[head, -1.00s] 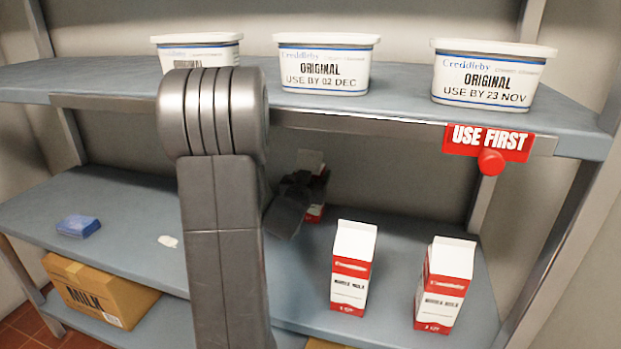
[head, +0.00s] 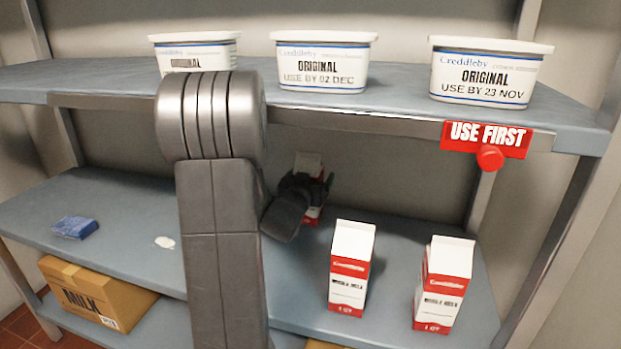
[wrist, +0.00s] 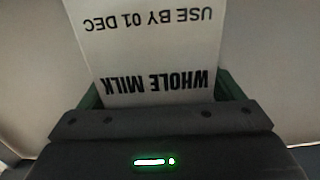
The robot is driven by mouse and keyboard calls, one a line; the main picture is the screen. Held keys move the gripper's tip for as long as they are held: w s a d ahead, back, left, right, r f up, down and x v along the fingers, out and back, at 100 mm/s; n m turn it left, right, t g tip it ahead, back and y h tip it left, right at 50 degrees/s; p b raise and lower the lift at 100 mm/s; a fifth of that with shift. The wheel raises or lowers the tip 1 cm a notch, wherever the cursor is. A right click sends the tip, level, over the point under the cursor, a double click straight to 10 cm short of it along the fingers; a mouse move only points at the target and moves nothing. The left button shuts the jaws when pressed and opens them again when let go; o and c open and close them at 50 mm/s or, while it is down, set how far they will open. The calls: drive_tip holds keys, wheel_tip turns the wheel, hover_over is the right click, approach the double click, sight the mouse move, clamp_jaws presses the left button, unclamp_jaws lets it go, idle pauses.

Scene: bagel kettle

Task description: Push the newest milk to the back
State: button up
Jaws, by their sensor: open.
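A red and white milk carton (head: 308,164) stands at the back of the middle shelf, partly hidden behind my gripper (head: 305,187). In the wrist view this carton (wrist: 150,45) reads "WHOLE MILK" and "USE BY 01 DEC", upside down. It sits between my open fingers, whose green inner edges show on either side; I cannot tell whether they touch it. Two more milk cartons stand upright nearer the front of the shelf, a middle one (head: 349,270) and a right one (head: 443,285). Their dates are not readable.
The upper shelf (head: 400,98) holds white tubs (head: 323,62) above my gripper. A red "USE FIRST" sign (head: 486,139) hangs at its right front edge. A blue packet (head: 75,228) and a pale scrap (head: 165,242) lie left on the middle shelf (head: 110,205). A "MILK" box (head: 95,292) is below.

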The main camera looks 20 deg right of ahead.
drive_tip(key=p+v, duration=0.2)
drive_tip(key=v, duration=1.1)
drive_tip(key=shift+s+a, duration=0.25)
drive_tip(key=shift+s, duration=0.05)
drive_tip(key=b+x, duration=0.1)
drive_tip(key=x, duration=1.3)
drive_tip(key=shift+r, duration=0.15)
drive_tip(key=shift+s+a+r, duration=0.15)
drive_tip(key=shift+s, duration=0.05)
